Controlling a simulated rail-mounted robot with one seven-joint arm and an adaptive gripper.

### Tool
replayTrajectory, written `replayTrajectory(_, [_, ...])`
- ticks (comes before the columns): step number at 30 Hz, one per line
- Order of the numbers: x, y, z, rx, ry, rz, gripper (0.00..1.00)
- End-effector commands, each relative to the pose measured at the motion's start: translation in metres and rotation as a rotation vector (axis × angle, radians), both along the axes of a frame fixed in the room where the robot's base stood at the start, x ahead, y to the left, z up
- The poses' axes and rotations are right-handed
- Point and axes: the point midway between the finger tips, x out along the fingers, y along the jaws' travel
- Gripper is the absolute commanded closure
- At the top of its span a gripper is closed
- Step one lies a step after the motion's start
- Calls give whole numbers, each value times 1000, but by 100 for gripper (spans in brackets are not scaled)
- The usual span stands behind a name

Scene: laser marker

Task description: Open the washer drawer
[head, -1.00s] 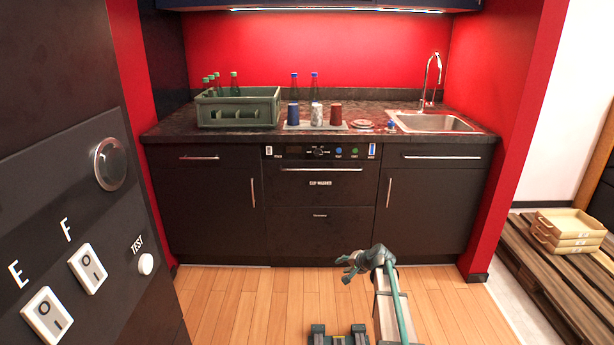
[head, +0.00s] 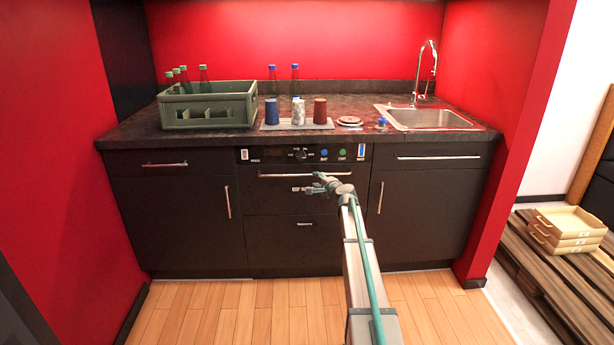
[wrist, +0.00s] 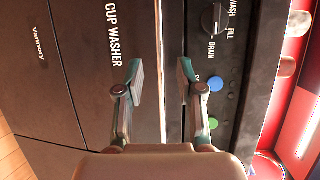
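The dark cup washer (head: 290,230) is built into the middle of the counter front. Its upper drawer front, lettered CUP WASHER in the wrist view (wrist: 85,60), has a silver bar handle (head: 285,176) and looks shut. My gripper (head: 315,184) is in front of this drawer, near the right part of the handle. In the wrist view my gripper (wrist: 161,78) is open, one finger on each side of the bar handle (wrist: 159,40). I cannot tell whether the fingertips reach around the bar or touch it.
A control panel (head: 270,155) with a knob and coloured buttons lies just above the handle. A lower front (head: 270,240) with a small label lies below. Cups, a green bottle crate (head: 210,120) and a sink (head: 430,118) are on the counter. The wooden floor (head: 240,305) in front is clear.

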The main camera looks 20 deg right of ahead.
Motion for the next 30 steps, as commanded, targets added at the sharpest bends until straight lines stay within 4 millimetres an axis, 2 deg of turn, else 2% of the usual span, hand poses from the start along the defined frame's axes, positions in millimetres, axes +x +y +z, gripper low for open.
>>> replayTrajectory(1, [10,0,-2,-1,0,1,63])
replayTrajectory(9, [56,1,-11,-2,2,1,63])
replayTrajectory(15, [81,3,-15,-2,2,1,63])
replayTrajectory(26, [87,4,-17,-2,2,1,63])
replayTrajectory(27, [87,4,-17,-2,2,1,64])
replayTrajectory(30, [87,4,-17,-2,2,1,81])
